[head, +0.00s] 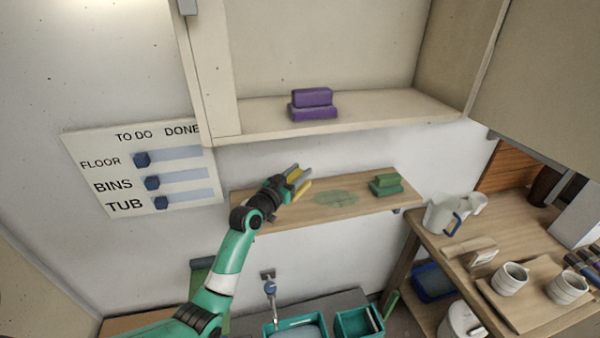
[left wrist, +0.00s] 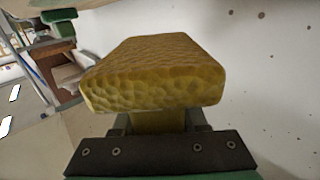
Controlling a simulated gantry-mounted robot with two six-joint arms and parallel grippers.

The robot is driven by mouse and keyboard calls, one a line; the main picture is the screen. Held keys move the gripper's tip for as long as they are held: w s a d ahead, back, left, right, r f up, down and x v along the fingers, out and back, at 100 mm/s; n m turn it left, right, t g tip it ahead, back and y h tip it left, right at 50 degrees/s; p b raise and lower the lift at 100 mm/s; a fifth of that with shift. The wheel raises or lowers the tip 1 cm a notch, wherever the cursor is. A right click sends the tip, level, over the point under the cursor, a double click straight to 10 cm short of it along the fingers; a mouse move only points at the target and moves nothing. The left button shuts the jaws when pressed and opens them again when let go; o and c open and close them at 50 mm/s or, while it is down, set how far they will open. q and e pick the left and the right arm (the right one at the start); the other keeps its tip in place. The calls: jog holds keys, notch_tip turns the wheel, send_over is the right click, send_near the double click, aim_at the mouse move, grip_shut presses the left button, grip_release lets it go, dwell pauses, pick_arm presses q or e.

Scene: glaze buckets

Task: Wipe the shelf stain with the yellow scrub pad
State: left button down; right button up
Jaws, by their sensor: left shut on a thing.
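The yellow scrub pad (left wrist: 152,75) fills the middle of the left wrist view. My left gripper (head: 294,180) is shut on it; in the head view a strip of yellow shows between and beside the fingers. The gripper is at the left part of the wooden wall shelf (head: 300,213). The greenish shelf stain (head: 336,198) is on the shelf top, just right of the gripper and apart from the pad. I cannot tell whether the pad touches the shelf. My right gripper is not in view.
A stack of green blocks (head: 385,184) sits right of the stain. Purple blocks (head: 313,104) lie in the cabinet (head: 370,112) above the shelf. A faucet (head: 270,288) and teal tubs (head: 296,328) are below. A white jug (head: 440,214) and cups (head: 509,279) stand on the right table.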

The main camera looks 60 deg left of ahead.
pick_arm(q)
jog(key=shift+r+p, duration=2.35)
jog(key=shift+r, duration=0.65)
notch_tip(320, 180, up, 3)
jog(key=p, duration=0.2)
jog(key=shift+r+p, duration=0.1)
jog(key=shift+p, duration=0.2)
